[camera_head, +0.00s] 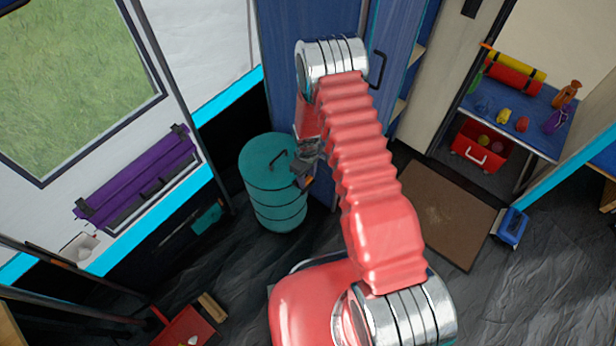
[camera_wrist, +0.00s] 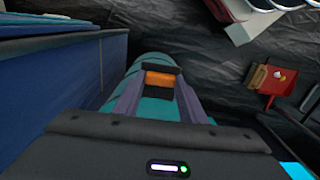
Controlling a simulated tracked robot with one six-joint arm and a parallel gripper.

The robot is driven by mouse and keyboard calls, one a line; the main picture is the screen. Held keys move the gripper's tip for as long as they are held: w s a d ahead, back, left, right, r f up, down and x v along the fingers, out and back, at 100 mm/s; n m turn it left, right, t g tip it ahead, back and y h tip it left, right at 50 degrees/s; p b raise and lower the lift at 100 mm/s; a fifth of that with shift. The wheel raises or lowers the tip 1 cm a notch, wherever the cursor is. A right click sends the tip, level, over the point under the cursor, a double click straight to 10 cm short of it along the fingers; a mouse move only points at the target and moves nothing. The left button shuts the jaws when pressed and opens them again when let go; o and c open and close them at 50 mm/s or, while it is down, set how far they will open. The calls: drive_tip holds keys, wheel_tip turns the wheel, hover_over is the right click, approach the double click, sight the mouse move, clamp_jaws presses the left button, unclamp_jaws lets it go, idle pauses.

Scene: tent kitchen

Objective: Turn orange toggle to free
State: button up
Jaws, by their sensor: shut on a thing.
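The orange toggle (camera_wrist: 160,79) shows in the wrist view, between the tips of my gripper (camera_wrist: 158,88). A dark piece lies across just beyond it. My gripper is shut on the toggle. In the head view my gripper (camera_head: 303,178) points down beside the teal drum, and a small orange spot (camera_head: 308,182) shows at its tips. What the toggle is fixed to is hidden, and its set position cannot be told.
A teal drum (camera_head: 272,195) with a dark lid handle stands left of my gripper, close to blue cabinet doors (camera_head: 290,60). A purple rolled bundle (camera_head: 140,180) is on the left wall. A brown mat (camera_head: 445,215) and a red crate (camera_head: 482,148) are at right.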

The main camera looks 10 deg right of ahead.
sight(307, 180)
drive_tip(key=o, duration=1.1)
drive_tip(key=shift+c, duration=0.2)
drive_tip(key=shift+r, duration=0.1)
wheel_tip(307, 180, up, 14)
drive_tip(key=shift+f, duration=0.25)
idle(0.3)
